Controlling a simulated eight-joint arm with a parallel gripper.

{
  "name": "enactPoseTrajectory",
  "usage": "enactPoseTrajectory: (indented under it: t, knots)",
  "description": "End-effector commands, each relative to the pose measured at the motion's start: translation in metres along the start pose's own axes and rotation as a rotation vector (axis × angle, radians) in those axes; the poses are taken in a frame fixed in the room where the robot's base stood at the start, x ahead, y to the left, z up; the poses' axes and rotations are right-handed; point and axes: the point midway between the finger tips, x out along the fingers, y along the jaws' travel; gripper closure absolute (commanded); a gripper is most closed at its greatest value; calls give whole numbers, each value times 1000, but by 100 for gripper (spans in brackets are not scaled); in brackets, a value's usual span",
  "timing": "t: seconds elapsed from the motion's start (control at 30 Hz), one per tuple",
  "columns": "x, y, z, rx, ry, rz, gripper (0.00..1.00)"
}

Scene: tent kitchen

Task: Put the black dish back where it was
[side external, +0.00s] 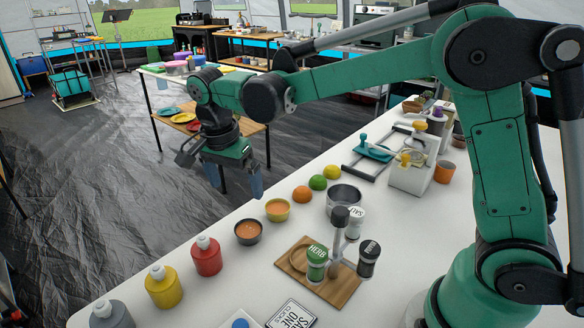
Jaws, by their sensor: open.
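The black dish (240,238) is a small round bowl with an orange-brown filling. It stands upright on the white table near its far edge, between the red bottle and a yellow dish. My gripper (236,187) hangs above and beyond that edge, with its fingers pointing down. It is open, with nothing between the fingers, and appears apart from the dish.
The yellow dish (277,212) stands close on the right of the black dish, and the red bottle (206,258) on its left. A wooden board (338,290) with shakers lies nearer. Fruit (302,193) and a grey metal ring (343,196) are farther right.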

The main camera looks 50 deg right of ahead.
Motion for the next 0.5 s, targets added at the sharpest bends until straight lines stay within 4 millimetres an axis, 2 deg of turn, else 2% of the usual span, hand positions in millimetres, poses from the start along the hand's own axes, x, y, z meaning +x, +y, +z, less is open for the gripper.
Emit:
enactPoseTrajectory:
  t: [0.17,0.27,0.37,0.5]
  knots:
    - [-14,2,0,-9,-1,-4,0]
    - [-21,8,-3,-71,-5,-36,0]
    - [-29,24,-9,-214,-2,-107,0]
    - [-36,57,-16,-498,44,-251,0]
